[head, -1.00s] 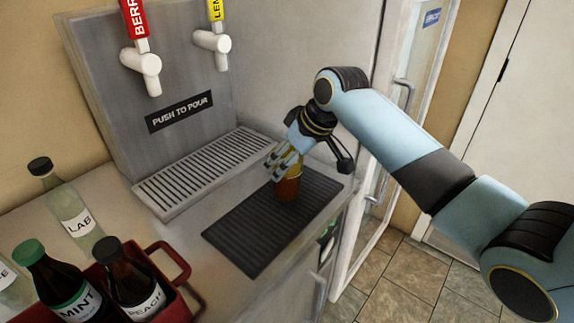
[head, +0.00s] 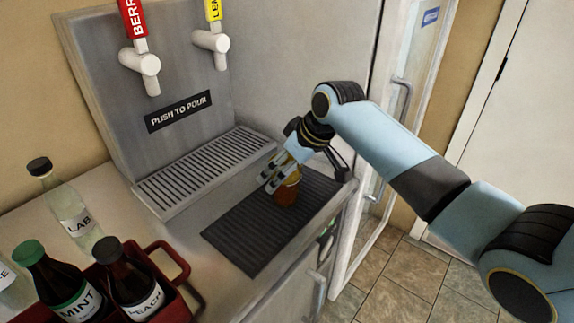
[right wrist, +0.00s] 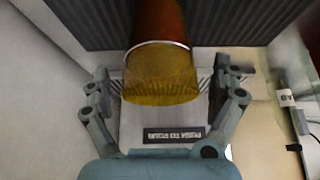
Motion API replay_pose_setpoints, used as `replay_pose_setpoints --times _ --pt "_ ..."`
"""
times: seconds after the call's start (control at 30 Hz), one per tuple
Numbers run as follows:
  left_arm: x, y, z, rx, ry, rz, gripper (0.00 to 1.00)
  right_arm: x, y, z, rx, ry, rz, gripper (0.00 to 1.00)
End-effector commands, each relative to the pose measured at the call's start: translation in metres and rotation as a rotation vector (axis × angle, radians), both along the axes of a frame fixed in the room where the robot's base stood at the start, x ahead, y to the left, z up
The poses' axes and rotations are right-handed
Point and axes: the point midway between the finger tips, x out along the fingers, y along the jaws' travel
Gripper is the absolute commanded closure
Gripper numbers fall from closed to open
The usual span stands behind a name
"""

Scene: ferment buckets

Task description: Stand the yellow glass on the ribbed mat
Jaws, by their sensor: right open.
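The yellow glass (head: 287,192), amber-brown in its lower part, is on the dark ribbed mat (head: 236,236), towards its far right part. It looks about upright; its base contact is not clear. In the right wrist view the yellow rim end of the glass (right wrist: 160,78) faces me and lies between the fingers. My right gripper (head: 284,174) is open around the upper part of the glass, with gaps on both sides in the right wrist view (right wrist: 167,92). My left gripper is not in view.
A dispenser with a grated drip tray (head: 160,203) stands behind the mat. A red carrier (head: 184,270) with dark bottles is at the lower left, near a clear bottle (head: 70,207). The counter's right edge is close to the mat. The mat's near left part is clear.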

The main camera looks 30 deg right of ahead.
Motion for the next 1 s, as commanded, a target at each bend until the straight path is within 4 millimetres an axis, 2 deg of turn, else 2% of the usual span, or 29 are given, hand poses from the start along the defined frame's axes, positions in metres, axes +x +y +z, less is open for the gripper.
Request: replay_pose_setpoints --times 0.17,0.5,0.6,0.8,1.0 --pt "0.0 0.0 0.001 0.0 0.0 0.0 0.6 -0.005 -0.003 0.013 -0.001 -0.003 0.0 0.06" --pt "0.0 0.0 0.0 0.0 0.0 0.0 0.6 -0.04 -0.016 0.078 -0.004 -0.004 0.001 0.06" --pt "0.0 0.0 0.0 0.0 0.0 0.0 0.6 -0.048 -0.018 0.092 -0.004 -0.002 0.001 0.06" --pt "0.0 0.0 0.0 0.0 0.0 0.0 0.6 -0.056 -0.02 0.106 0.0 0.0 0.0 0.06" --pt "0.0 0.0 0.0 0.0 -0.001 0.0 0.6 -0.056 -0.02 0.107 0.0 0.0 -0.001 0.06"
